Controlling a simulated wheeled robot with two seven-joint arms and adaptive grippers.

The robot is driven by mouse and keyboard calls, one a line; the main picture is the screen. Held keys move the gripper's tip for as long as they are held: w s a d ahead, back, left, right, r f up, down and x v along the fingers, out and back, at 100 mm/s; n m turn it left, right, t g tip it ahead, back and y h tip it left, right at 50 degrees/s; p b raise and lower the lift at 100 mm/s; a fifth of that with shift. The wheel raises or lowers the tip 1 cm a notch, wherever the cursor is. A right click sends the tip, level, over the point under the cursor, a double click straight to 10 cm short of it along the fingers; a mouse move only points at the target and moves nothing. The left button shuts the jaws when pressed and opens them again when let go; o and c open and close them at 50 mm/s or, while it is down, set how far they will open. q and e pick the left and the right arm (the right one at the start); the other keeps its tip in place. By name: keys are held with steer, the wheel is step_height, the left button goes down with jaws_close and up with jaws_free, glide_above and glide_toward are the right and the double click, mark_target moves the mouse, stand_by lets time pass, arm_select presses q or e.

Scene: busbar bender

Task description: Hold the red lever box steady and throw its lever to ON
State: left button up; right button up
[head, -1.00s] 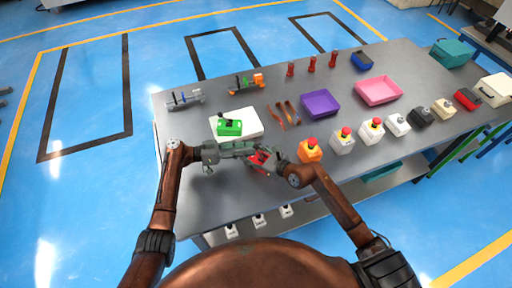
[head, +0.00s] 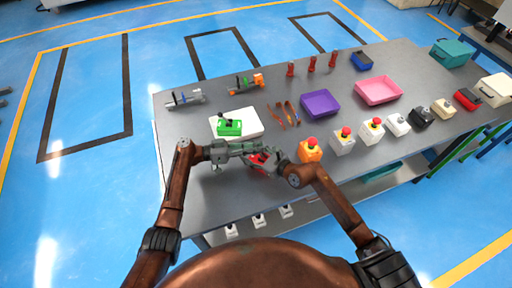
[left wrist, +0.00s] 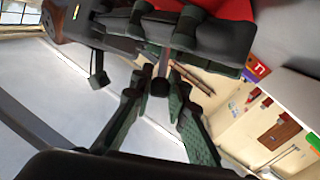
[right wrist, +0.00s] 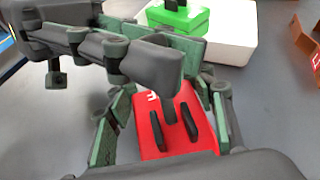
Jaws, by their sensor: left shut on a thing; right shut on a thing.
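The red lever box (head: 262,166) is at the front of the grey table, partly hidden by my grippers. In the right wrist view its red top (right wrist: 150,140) shows white lettering and two black ribs. My right gripper (right wrist: 163,120) is shut on the box, one finger on each side. My left gripper (head: 252,149) reaches across above the box from the left. In the left wrist view the left fingers (left wrist: 158,92) close on the lever's dark end (left wrist: 159,87). The lever's base is partly hidden, and I cannot tell its exact position.
A white block (head: 248,123) with a green lever box (head: 229,128) on it is just behind. An orange button box (head: 310,151) stands close on the right. Purple (head: 320,104) and pink (head: 378,91) trays lie farther back. The table's front left is clear.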

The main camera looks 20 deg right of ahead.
arm_select(q)
jaws_close()
stand_by(0.3)
steer(key=shift+s+d+r+m+t+y, duration=0.2)
steer(key=shift+s+m+t+y, duration=0.05)
steer(key=shift+m+y, duration=0.25)
steer(key=shift+s+d+r+m+t+y, duration=0.15)
steer(key=shift+s+d+m+t+y, duration=0.1)
steer(key=shift+m+y, duration=0.25)
steer(key=shift+s+d+r+m+t+y, duration=0.1)
steer(key=shift+s+d+m+t+y, duration=0.2)
steer(key=shift+y, duration=0.25)
steer(key=shift+s+d+m+t+y, duration=0.1)
steer(key=shift+s+m+t+y, duration=0.15)
steer(key=shift+m+y, duration=0.25)
